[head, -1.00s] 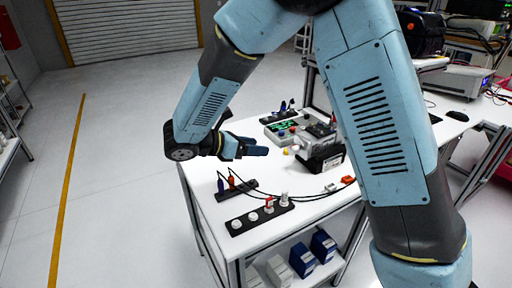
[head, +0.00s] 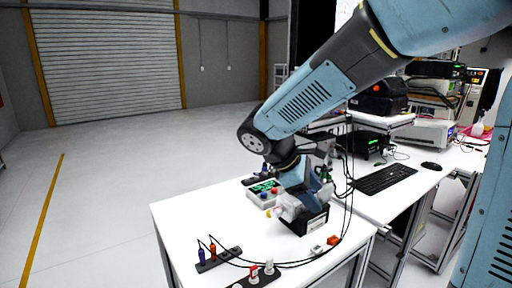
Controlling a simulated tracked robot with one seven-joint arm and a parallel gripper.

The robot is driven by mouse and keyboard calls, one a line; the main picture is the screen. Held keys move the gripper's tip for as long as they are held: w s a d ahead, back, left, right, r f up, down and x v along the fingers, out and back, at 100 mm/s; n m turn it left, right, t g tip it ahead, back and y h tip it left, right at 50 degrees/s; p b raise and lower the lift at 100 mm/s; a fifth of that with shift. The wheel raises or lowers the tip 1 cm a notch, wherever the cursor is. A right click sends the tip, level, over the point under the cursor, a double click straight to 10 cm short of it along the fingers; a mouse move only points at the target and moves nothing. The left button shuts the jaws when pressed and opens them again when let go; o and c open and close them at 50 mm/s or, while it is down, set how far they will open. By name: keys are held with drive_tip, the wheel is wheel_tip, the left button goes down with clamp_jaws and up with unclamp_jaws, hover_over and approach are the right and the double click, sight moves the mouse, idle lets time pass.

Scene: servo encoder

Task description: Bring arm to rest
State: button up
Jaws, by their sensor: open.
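My arm reaches in from the upper right of the head view, with its elbow above and the wrist bent down over the white workbench (head: 185,225). My gripper (head: 303,190) is open and points down at the dark-based device (head: 308,219) on the bench. The arm and the clutter partly hide the fingertips. I cannot tell whether they touch the device. A grey box with green and coloured buttons (head: 265,193) sits just behind and left of it.
A black strip with blue and red plugs (head: 218,259) and a strip with white knobs (head: 262,276) lie at the front. Black cables and an orange connector (head: 333,240) lie to the right. A keyboard (head: 387,179) is on the second bench. The floor at left is clear.

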drive_tip(key=s+d+r+m+t+y, duration=0.2)
drive_tip(key=s+d+r+m+y, duration=0.1)
drive_tip(key=s+d+m, duration=0.2)
drive_tip(key=s+d+r+m+t+y, duration=0.2)
drive_tip(key=s+d+r+m+y, duration=0.1)
drive_tip(key=s+m, duration=0.4)
drive_tip(key=shift+s+d+r+m+y, duration=0.2)
drive_tip(key=shift+s+d+m+y, duration=0.3)
drive_tip(key=shift+d+m, duration=0.65)
